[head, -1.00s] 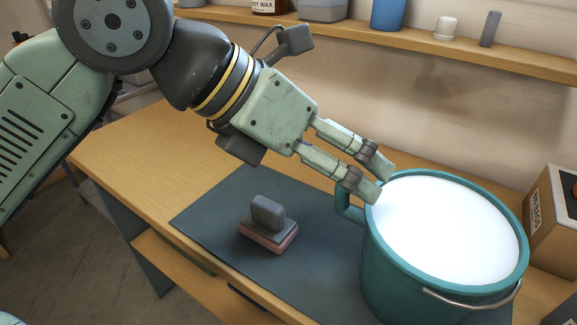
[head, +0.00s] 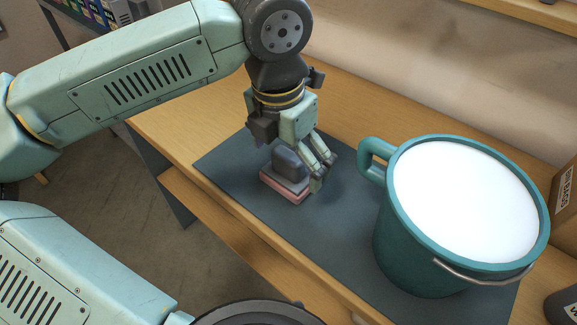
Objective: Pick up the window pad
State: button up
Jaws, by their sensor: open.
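The window pad (head: 287,177) is a small block with a dark grey handle on top and a pinkish-red layer below. It lies on the dark mat (head: 338,228) on the wooden bench. My gripper (head: 318,179) points down at the pad's right side, open, with its fingers low near the mat. The fingers overlap the pad's right edge in the picture; I cannot tell whether they touch it. Part of the pad's upper back is hidden behind my gripper.
A large teal bucket (head: 400,245) filled with white stands on the right of the mat, its side handle (head: 372,157) towards the pad. A cardboard box (head: 565,190) is at the right edge. A wall shelf (head: 530,12) runs above.

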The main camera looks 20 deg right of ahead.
jog(key=shift+w+d+f, duration=0.1)
jog(key=shift+d+f, duration=0.1)
jog(key=shift+f, duration=1.25)
jog(key=shift+c, duration=0.3)
jog(key=c, duration=1.2)
